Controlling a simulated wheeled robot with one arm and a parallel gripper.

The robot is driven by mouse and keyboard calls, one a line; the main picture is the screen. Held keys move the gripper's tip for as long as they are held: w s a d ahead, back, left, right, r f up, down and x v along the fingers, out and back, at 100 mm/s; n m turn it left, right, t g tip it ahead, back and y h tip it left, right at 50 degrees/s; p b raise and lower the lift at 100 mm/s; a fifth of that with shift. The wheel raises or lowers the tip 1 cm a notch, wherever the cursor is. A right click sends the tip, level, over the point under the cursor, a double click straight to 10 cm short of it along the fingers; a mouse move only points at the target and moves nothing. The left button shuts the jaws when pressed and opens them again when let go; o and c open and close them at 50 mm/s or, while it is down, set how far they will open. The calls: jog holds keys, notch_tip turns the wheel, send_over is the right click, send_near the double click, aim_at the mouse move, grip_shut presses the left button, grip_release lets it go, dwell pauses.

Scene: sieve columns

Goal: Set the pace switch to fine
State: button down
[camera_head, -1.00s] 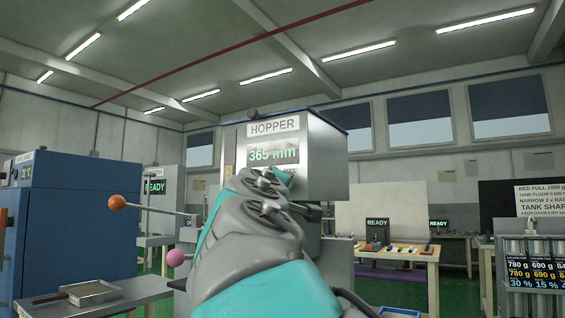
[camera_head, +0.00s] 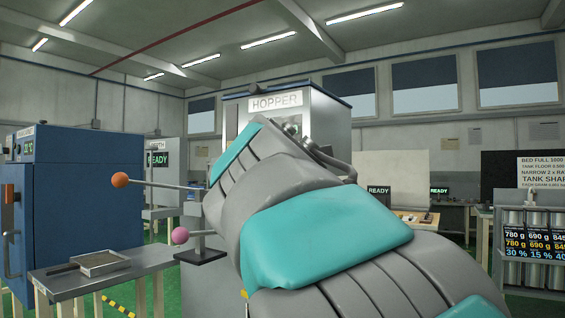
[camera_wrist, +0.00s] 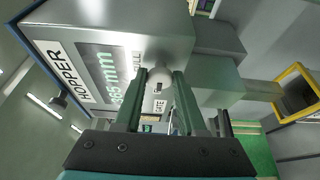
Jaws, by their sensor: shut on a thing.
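The hopper (camera_head: 320,118) is a grey metal box with a HOPPER sign, behind my arm in the head view. In the wrist view its face (camera_wrist: 110,25) shows rotated, with a green readout (camera_wrist: 105,70) ending in "mm". A pale rounded knob (camera_wrist: 158,82), apparently the pace switch, sits on this face between my fingertips. My gripper (camera_wrist: 160,76) is shut on this knob. Small lettering beside the knob is partly covered by my fingers, so I cannot read the switch setting. In the head view my arm hides the gripper and the knob.
A lever with an orange ball (camera_head: 120,180) and one with a pink ball (camera_head: 180,235) stick out left of the hopper. A tray (camera_head: 90,263) lies on the left table. A yellow-edged opening (camera_wrist: 298,90) is at the right in the wrist view.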

jog(key=shift+a, duration=0.1)
jog(key=c, duration=0.5)
grip_release()
jog(key=shift+s, duration=0.1)
